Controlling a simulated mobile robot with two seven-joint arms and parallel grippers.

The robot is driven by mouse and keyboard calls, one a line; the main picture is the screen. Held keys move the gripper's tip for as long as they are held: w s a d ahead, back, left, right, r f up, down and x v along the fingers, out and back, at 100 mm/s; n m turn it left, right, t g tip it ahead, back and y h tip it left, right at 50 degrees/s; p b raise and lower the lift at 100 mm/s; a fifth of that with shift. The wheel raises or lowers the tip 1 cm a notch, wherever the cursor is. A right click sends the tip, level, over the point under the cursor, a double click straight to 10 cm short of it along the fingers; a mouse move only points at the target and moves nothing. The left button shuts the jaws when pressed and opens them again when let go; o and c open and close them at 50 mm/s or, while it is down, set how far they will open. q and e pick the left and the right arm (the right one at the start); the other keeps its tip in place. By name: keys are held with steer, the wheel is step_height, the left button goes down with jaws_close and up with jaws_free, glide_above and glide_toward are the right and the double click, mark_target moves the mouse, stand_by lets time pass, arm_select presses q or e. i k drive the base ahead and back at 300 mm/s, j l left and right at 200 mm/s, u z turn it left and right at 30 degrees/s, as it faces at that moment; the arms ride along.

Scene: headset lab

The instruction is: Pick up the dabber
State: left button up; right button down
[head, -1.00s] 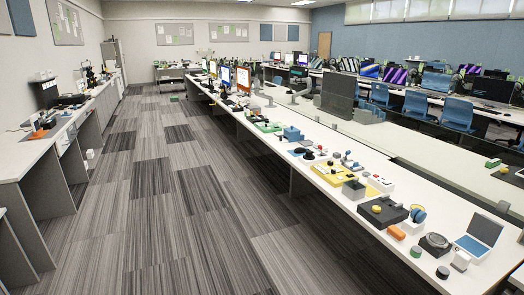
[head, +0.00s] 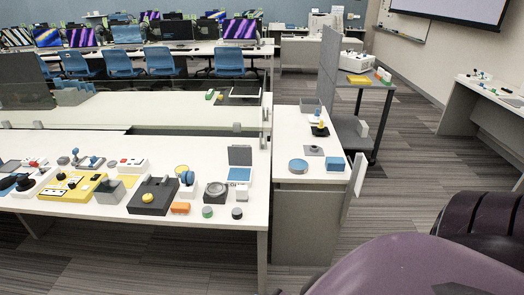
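I cannot tell for sure which object is the dabber. A small piece with a yellow round top on a dark base (head: 320,129) stands on the short white side table (head: 285,135). Nearer on that table is a grey square plate with a small knob (head: 313,150). A blue-topped round tin (head: 298,166) and a blue-grey block (head: 335,164) lie near its front edge. Neither of my grippers shows in the head view.
The long white bench (head: 225,220) holds a dark box with a yellow knob (head: 152,195), a yellow tray (head: 68,187), an orange block (head: 180,208) and a round dark dial (head: 215,192). A grey upright panel (head: 328,68) stands behind the side table. Carpet is open to the right.

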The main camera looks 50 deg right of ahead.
mark_target(241, 193)
steer(key=i+l+z, duration=0.1)
steer(key=i+z, duration=0.15)
steer(key=z, duration=0.15)
steer(key=i+z, duration=0.25)
steer(key=z, duration=0.15)
steer(key=i+z, duration=0.25)
steer(key=z, duration=0.15)
